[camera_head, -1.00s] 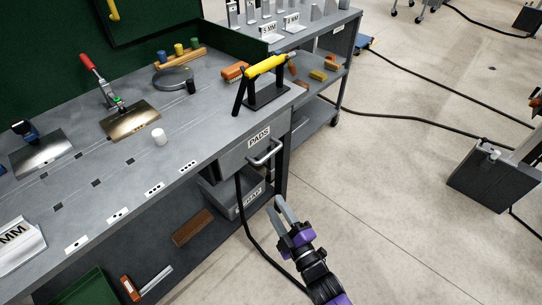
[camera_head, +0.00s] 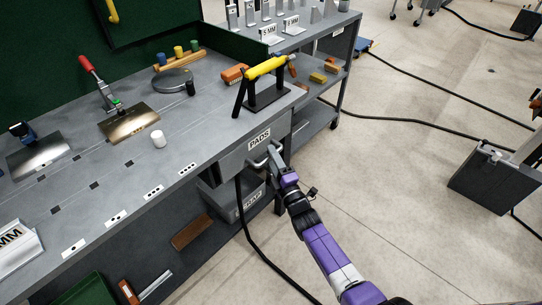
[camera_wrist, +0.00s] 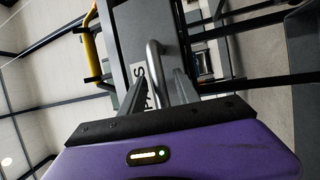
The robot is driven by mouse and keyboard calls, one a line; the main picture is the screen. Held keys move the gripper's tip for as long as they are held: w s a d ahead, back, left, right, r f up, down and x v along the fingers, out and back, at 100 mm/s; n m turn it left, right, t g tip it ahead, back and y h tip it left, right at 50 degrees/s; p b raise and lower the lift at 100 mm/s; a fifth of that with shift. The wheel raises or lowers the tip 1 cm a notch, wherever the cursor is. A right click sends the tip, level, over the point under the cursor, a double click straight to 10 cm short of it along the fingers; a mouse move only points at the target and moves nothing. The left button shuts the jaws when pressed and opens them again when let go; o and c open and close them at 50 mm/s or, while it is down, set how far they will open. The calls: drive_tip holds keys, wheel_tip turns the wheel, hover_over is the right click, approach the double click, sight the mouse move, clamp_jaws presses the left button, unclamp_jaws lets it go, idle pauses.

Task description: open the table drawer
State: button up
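The grey table drawer (camera_head: 232,163) with a "PADS" label is set under the right end of the workbench top and looks closed. Its metal bar handle (camera_head: 256,163) sticks out from the front. My gripper (camera_head: 272,154) is at the handle, partly covering it. In the wrist view my gripper (camera_wrist: 160,86) has its two grey fingers apart, with the handle bar (camera_wrist: 153,58) between them. The fingers are beside the bar on both sides; I see a gap and no firm contact. The drawer front (camera_wrist: 126,30) lies just beyond, its label partly hidden.
The grey workbench top (camera_head: 110,185) carries a yellow-handled tool on a black stand (camera_head: 265,68) above the drawer. A "SCRAP"-type grey bin (camera_head: 225,198) sits below. A black cable (camera_head: 250,240) hangs beside the drawer.

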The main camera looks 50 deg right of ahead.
drive_tip(key=shift+w+d, duration=0.1)
drive_tip(key=shift+w, duration=0.25)
clamp_jaws()
idle(1.2)
